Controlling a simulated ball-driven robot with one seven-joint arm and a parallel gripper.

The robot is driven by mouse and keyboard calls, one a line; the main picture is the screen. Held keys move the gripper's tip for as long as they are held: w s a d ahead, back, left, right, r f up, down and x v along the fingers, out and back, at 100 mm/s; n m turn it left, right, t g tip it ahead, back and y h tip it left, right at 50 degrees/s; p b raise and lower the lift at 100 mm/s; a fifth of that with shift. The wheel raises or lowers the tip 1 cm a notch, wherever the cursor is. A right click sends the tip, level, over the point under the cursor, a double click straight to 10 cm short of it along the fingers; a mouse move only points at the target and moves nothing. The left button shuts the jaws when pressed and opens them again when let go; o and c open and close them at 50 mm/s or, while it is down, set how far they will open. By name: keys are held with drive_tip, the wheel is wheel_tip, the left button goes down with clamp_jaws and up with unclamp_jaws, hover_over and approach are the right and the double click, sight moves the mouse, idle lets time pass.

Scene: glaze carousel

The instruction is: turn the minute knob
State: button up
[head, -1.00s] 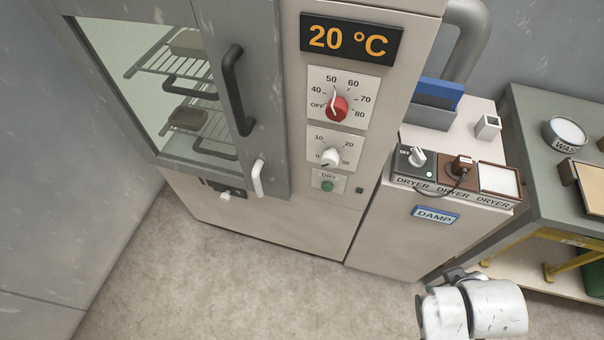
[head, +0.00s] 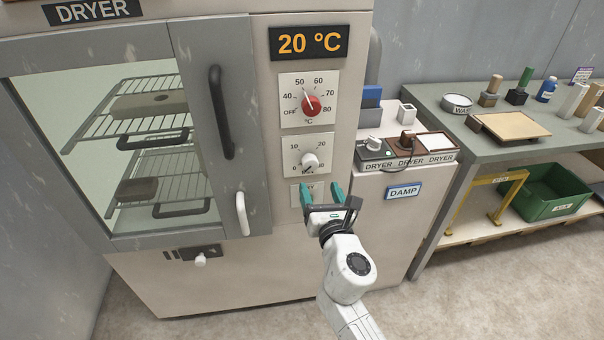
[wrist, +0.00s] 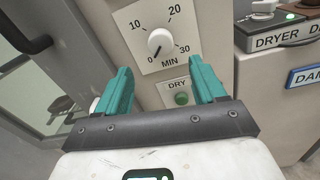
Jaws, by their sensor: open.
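The white minute knob (head: 310,162) sits on a pale dial plate on the dryer front, marked 0, 10, 20 and 30. It also shows in the wrist view (wrist: 161,42), where its pointer line aims down-left, near 0. My gripper (head: 322,187) has teal fingers spread apart with nothing between them. It is just below the minute knob in the head view, in front of the DRY plate. In the wrist view the fingers stand either side of the green DRY button (wrist: 181,98), and the knob is beyond them, clear of the fingers.
The red temperature knob (head: 311,106) is above, under the 20 °C display (head: 308,43). The dryer door's dark handle (head: 221,112) and white latch (head: 242,214) stick out to the left. A low cabinet with a switch panel (head: 374,155) stands to the right.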

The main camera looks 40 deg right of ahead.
sight(311, 166)
drive_tip(key=x, duration=0.9)
drive_tip(key=shift+w+d, duration=0.1)
drive_tip(key=shift+w, duration=0.05)
drive_tip(key=shift+c, duration=0.4)
drive_tip(key=c, duration=1)
